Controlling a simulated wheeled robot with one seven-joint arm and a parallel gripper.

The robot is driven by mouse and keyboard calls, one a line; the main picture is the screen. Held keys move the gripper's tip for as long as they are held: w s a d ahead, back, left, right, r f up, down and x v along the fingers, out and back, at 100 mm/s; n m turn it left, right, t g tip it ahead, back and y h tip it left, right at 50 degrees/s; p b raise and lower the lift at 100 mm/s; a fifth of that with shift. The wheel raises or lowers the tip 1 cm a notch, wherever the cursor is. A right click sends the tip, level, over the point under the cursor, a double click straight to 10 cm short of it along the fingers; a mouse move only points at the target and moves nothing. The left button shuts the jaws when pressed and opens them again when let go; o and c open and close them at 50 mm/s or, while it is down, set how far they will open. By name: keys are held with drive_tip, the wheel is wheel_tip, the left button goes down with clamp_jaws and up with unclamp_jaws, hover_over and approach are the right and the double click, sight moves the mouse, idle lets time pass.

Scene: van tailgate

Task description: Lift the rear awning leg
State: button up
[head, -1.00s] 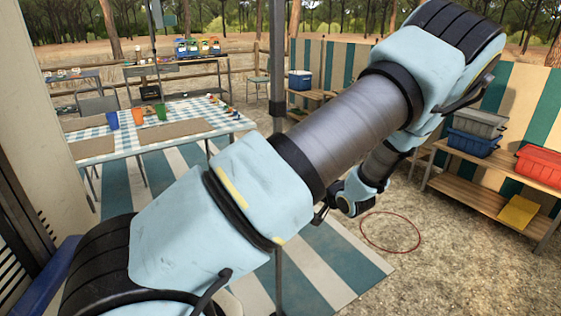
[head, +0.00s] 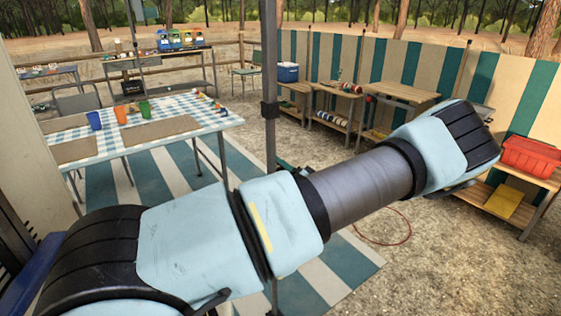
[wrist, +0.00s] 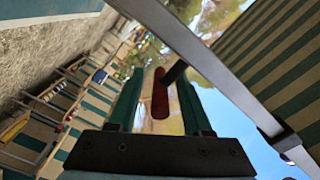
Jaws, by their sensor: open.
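The awning leg (head: 269,60) is a grey upright pole in the middle of the head view, with a dark collar partway up. My arm crosses in front of its lower part. In the wrist view a grey pole (wrist: 205,60) runs diagonally past my gripper (wrist: 159,82). My gripper is open, with two green fingers apart. A red handle (wrist: 160,98) on a dark stem shows between the fingers. I cannot tell whether the fingers touch it. In the head view my gripper is mostly hidden behind my arm.
A checked table (head: 190,118) with cups stands to the left. Wooden benches (head: 340,92) and a red crate (head: 531,156) line the striped windbreak (head: 400,62). A red ring (head: 408,232) lies on the gravel. A striped mat (head: 335,275) covers the ground below.

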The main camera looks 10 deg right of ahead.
drive_tip(key=shift+x, duration=0.85)
drive_tip(key=shift+c, duration=0.3)
clamp_jaws()
drive_tip(key=shift+f, duration=0.1)
drive_tip(key=shift+s+f, duration=0.1)
drive_tip(key=shift+f, duration=0.05)
